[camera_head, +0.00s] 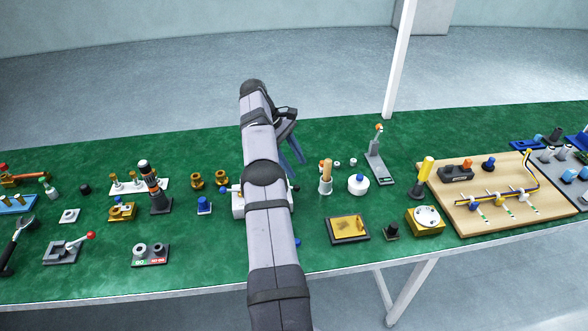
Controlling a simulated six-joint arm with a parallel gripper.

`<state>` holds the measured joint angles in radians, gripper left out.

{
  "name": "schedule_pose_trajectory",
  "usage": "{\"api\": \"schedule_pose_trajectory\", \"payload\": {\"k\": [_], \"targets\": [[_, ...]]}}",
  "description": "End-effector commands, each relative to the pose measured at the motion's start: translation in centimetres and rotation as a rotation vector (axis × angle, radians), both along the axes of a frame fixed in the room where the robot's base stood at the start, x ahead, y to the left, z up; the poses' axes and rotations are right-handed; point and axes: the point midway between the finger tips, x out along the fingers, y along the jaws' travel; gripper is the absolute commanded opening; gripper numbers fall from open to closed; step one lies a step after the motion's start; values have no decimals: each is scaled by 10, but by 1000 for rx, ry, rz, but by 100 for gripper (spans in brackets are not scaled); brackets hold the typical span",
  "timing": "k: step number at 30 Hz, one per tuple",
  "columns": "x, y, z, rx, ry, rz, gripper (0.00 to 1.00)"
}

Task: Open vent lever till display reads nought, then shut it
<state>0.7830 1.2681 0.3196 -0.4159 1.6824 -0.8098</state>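My gripper (294,166) hangs over the middle of the green table, with its two blue fingers pointing down. The fingers look apart, with nothing seen between them. A white block (237,204) with small knobs at its sides stands behind my arm, which hides its middle. A lever with a red ball (88,237) sits on a grey base at the front left. A grey stand (380,170) with an upright post and a small dark panel stands right of my gripper. I cannot tell which part is the vent lever, and no display reading is legible.
A white round pot (358,184) and a wooden-handled tool (326,175) stand right of my arm. A yellow-topped tray (348,229) lies in front of them. A wooden board (500,215) with wiring fills the right. Several small fixtures crowd the left. The table's back strip is mostly clear.

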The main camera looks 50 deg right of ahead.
Motion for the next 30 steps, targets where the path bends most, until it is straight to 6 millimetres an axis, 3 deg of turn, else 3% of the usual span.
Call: {"api": "schedule_pose_trajectory", "payload": {"k": [5, 17, 20, 23, 30], "targets": [[0, 0, 9, 0, 0, 1, 38], [-3, 0, 4, 9, -5, -15, 37], [-10, 3, -11, 43, -29, -70, 37], [-23, 10, -39, 114, -76, -192, 37], [-61, 49, -119, 419, -254, -761, 37]]}}
